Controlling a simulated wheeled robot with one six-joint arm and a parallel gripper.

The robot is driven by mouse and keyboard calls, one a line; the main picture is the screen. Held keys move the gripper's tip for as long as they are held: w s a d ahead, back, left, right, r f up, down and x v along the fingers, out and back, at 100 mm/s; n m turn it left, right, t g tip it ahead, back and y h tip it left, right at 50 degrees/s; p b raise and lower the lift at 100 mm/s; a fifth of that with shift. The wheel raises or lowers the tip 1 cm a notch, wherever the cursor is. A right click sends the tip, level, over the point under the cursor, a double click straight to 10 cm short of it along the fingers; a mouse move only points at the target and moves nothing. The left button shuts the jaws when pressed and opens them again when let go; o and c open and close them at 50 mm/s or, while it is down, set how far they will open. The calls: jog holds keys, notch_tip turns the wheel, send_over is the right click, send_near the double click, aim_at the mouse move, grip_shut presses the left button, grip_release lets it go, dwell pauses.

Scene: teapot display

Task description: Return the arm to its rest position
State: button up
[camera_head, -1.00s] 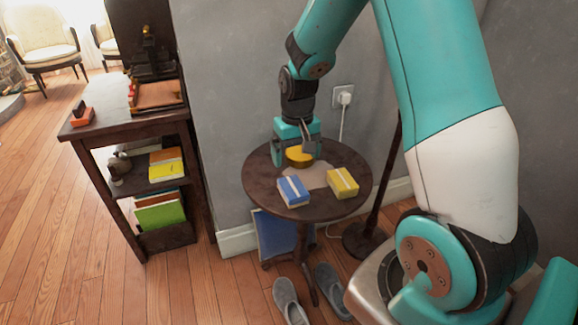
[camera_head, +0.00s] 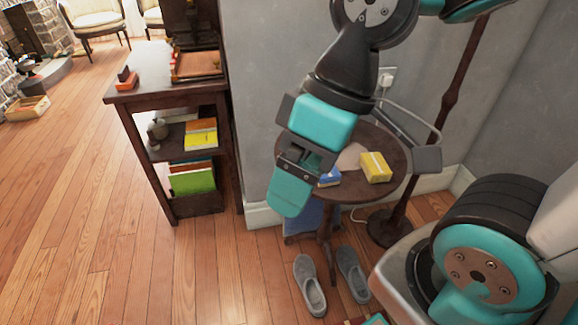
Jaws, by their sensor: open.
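My gripper (camera_head: 308,165) is open, large and close to the camera. It hangs in front of the left part of the small round table (camera_head: 392,148) in the picture. No object shows in its jaws, though the space between the fingers is only partly visible. My arm is folded back, with its wrist joint at the top of the view. A yellow box (camera_head: 376,167) lies on the table, right of the gripper. A blue box (camera_head: 329,178) shows only partly beside the gripper. The left part of the tabletop is hidden.
A dark wooden shelf unit (camera_head: 150,95) with books stands at left. A floor lamp (camera_head: 452,85) stands behind the table, near the wall socket (camera_head: 386,78). Grey slippers (camera_head: 310,285) lie on the floor below.

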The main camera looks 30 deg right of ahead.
notch_tip(320, 180, up, 18)
jog(key=p, duration=1.7)
jog(key=shift+f, duration=0.25)
